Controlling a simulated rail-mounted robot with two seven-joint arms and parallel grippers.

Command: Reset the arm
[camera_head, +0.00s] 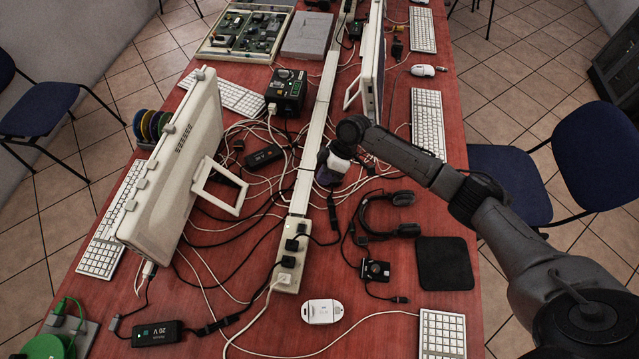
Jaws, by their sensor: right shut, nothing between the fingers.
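My right arm comes in from the lower right and reaches over the red table. My right gripper (327,176) hangs near the middle of the table, just right of the white cable trunking (316,130). Its fingers are dark and small in the picture; they are shut with nothing visible held. Tangled black and white cables (270,195) lie on the table to its left. My left gripper does not show.
A white monitor (178,165) stands at left and another (372,60) behind the gripper. A power strip (291,255), a headset (385,215), a black pad (444,263) and keyboards (428,122) lie around. Blue chairs (595,155) flank the table.

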